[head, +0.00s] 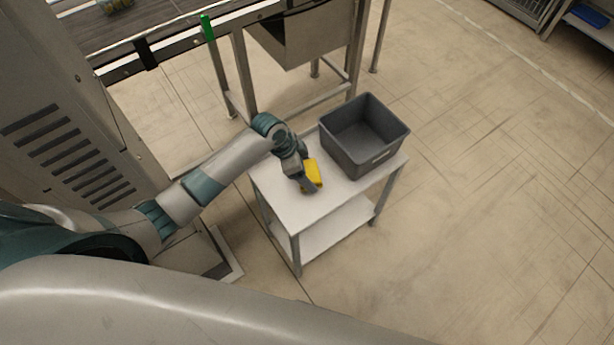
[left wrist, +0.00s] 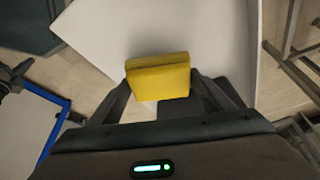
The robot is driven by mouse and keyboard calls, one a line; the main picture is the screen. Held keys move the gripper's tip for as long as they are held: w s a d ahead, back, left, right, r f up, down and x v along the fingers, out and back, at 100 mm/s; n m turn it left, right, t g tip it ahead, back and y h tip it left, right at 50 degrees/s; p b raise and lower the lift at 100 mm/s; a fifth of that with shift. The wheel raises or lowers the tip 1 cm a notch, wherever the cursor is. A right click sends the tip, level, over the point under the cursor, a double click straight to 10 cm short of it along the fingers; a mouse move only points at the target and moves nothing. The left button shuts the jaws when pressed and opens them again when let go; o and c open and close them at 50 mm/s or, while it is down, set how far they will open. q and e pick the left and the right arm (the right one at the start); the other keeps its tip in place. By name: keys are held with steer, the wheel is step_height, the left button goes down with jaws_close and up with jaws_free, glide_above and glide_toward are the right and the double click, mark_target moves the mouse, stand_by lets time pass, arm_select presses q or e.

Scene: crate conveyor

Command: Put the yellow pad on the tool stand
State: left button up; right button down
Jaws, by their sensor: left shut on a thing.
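The yellow pad (head: 313,173) is held in my left gripper (head: 306,182) over the white top of the tool stand (head: 318,212). In the left wrist view the pad (left wrist: 158,78) sits between the two dark fingers of the gripper (left wrist: 160,88), which is shut on it. Behind the pad, the white top of the stand (left wrist: 170,28) fills much of that view. I cannot tell whether the pad touches the top. The right gripper is not in view.
A grey open crate (head: 363,135) stands on the far right part of the stand's top and looks empty. The near part of the top is clear. A conveyor frame (head: 235,65) is behind the stand. Open floor (head: 480,200) lies to the right.

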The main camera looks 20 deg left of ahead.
arm_select(q)
steer(key=shift+f+p, duration=0.45)
steer(key=shift+f, duration=1.55)
steer(key=o, duration=0.9)
steer(key=b+v, duration=0.1)
steer(key=v, duration=1.1)
steer(key=shift+d+r, duration=0.1)
